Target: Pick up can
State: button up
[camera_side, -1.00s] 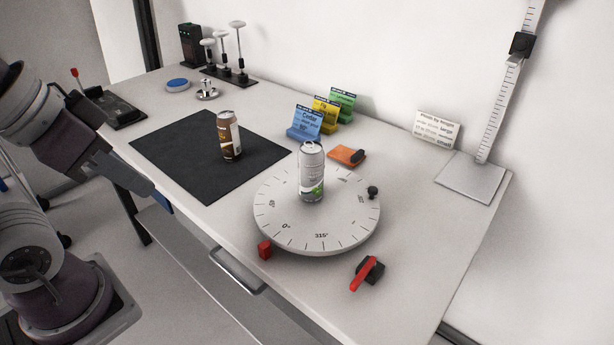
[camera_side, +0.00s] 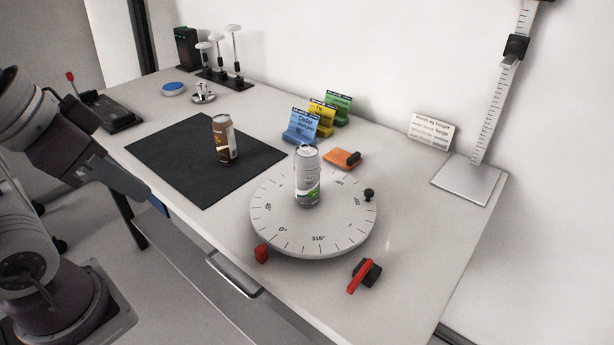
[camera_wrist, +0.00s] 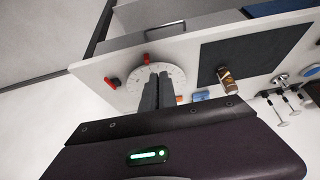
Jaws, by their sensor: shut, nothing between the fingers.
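A silver-white can (camera_side: 307,178) with a green patch stands upright on the round white turntable (camera_side: 338,238). A brown can (camera_side: 224,140) stands upright on the black mat (camera_side: 180,178). In the wrist view, the brown can (camera_wrist: 228,82) is on the mat, right of my fingers. My gripper (camera_wrist: 157,76) is shut and empty. Its fingers cover part of the turntable (camera_wrist: 177,78) there, and the silver can is not visible behind them. In the side view my arm is at the left, off the table's front edge, apart from both cans.
A red block (camera_side: 261,254) and a red-handled switch (camera_side: 361,276) sit by the turntable's front. A height gauge (camera_side: 466,180) is at right.

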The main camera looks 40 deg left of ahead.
jog(key=o, duration=1.4)
jog(key=w+r+n+g, duration=0.2)
jog(key=w+r+n, duration=0.3)
jog(key=w+r, duration=0.5)
jog(key=n+g, duration=0.4)
jog(key=n, duration=0.8)
send_over(308, 180)
jog(key=w+a, duration=0.1)
notch_tip(308, 180, down, 6)
jog(key=f, duration=1.3)
jog(key=w+f, duration=0.1)
jog(key=f, duration=0.6)
jog(key=shift+a+f, duration=0.15)
jog(key=shift+a, duration=0.15)
